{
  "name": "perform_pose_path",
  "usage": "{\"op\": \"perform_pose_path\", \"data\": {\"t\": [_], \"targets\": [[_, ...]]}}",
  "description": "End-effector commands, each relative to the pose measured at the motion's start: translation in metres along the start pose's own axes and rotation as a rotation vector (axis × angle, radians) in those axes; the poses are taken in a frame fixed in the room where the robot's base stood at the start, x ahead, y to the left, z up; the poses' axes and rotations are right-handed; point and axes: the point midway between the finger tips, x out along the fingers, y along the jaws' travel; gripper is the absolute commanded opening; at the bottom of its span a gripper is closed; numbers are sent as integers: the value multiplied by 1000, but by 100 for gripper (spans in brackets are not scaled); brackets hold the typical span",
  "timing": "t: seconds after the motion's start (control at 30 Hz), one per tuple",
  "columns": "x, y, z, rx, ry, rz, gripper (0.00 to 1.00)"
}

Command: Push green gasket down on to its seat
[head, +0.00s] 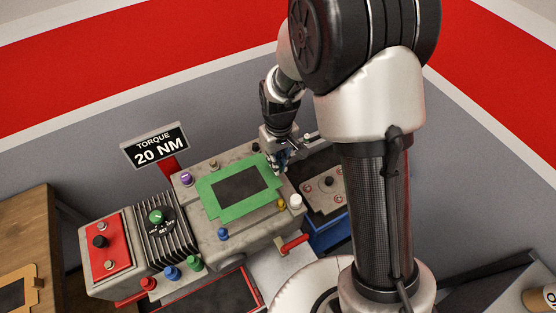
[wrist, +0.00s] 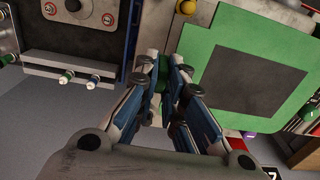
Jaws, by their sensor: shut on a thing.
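The green gasket (head: 219,210) is a flat rectangular frame around a dark opening. It lies on or just above the top of the grey block (head: 250,242); I cannot tell if there is a gap under it. In the wrist view the gasket (wrist: 205,60) fills the right side. My gripper (head: 279,168) is at the gasket's far right end. In the wrist view my gripper (wrist: 166,88) is shut on a green part at the gasket's left edge, which looks like its end tab. The fingers hide most of that part.
Purple (head: 186,178), white (head: 296,201), yellow (head: 282,204) and blue (head: 223,233) knobs stand around the gasket. A finned block with a green dial (head: 156,216) and a red plate (head: 107,249) are to the left. A torque sign (head: 155,147) stands behind. A blue bin (head: 328,232) is at right.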

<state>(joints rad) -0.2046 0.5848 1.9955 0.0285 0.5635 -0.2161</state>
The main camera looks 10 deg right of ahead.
Motion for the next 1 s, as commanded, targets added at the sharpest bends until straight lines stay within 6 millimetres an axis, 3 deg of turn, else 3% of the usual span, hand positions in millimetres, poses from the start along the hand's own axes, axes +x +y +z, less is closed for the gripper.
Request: {"op": "perform_pose_path", "data": {"t": [0.4, 1.0], "targets": [[40, 0, 0, 0, -1, -1, 0], [43, 1, 0, 0, -1, 0, 0]]}}
